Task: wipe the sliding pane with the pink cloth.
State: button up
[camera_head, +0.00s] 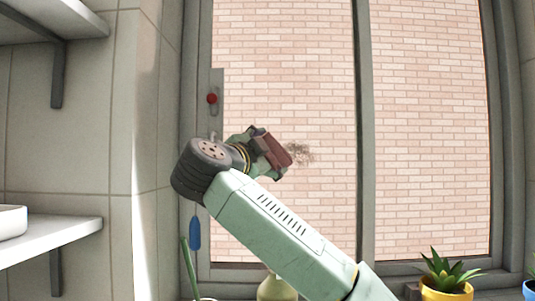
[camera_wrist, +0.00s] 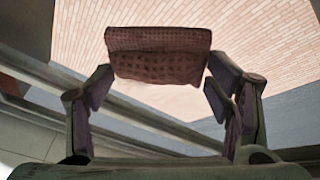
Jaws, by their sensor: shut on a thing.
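My gripper (camera_head: 266,155) is shut on the pink cloth (camera_head: 274,150), a folded, dull reddish-brown pad. In the wrist view the cloth (camera_wrist: 158,52) sits at the fingertips, with a finger on each side. The sliding pane (camera_head: 290,70) is the left half of the window, with a brick wall seen through it. A brown speckled smudge (camera_head: 300,153) shows on the pane just right of the cloth. I cannot tell whether the cloth touches the glass. My arm hides the lower part of the pane.
A red knob (camera_head: 212,98) is on the pane's left frame. A blue tag (camera_head: 195,233) hangs below it. Potted plants (camera_head: 446,275) stand on the sill at lower right, and another pot (camera_head: 277,288) stands below my arm. Shelves (camera_head: 50,235) are at the left.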

jog(key=shift+w, duration=0.4)
jog(key=shift+d+f+b, duration=0.1)
jog(key=shift+d+b, duration=0.3)
jog(key=shift+d, duration=0.55)
jog(key=shift+d+b, duration=0.7)
jog(key=shift+d, duration=2.2)
jog(key=shift+d+b, duration=0.65)
jog(key=shift+d, duration=1.35)
